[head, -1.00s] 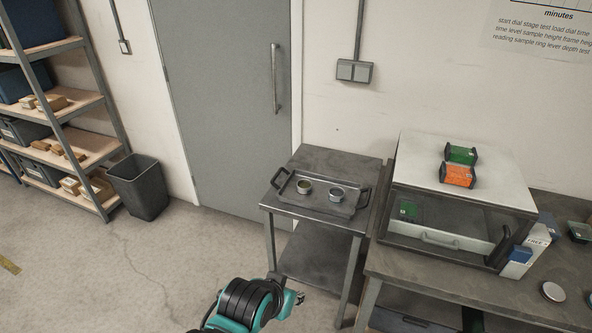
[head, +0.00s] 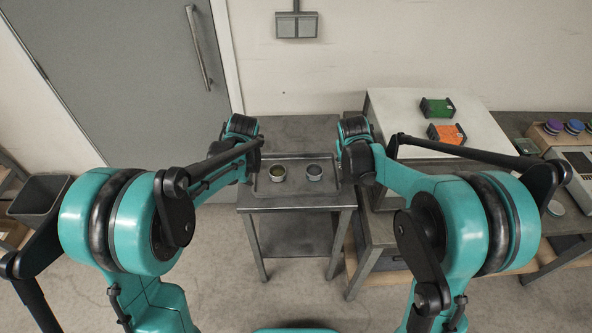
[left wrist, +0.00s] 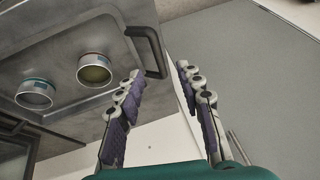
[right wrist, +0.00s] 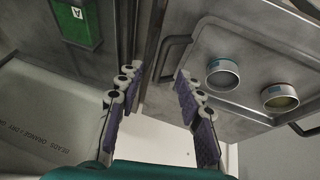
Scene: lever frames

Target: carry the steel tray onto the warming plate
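The steel tray (head: 295,186) lies flat on a small dark metal table, with two small round tins on it, one yellowish inside (head: 277,172) and one grey (head: 314,172). My left gripper (left wrist: 158,72) is open, with the end of a black tray handle (left wrist: 152,48) at the mouth of its fingers. My right gripper (right wrist: 157,72) is open, with the other tray handle (right wrist: 176,52) at its fingertips. I cannot tell which surface is the warming plate.
A white-topped cabinet (head: 400,105) stands right of the small table, bearing a green box (head: 437,107) and an orange box (head: 447,134). A workbench continues right with a device (head: 577,165). A grey door (head: 120,70) and a bin (head: 38,197) are at left.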

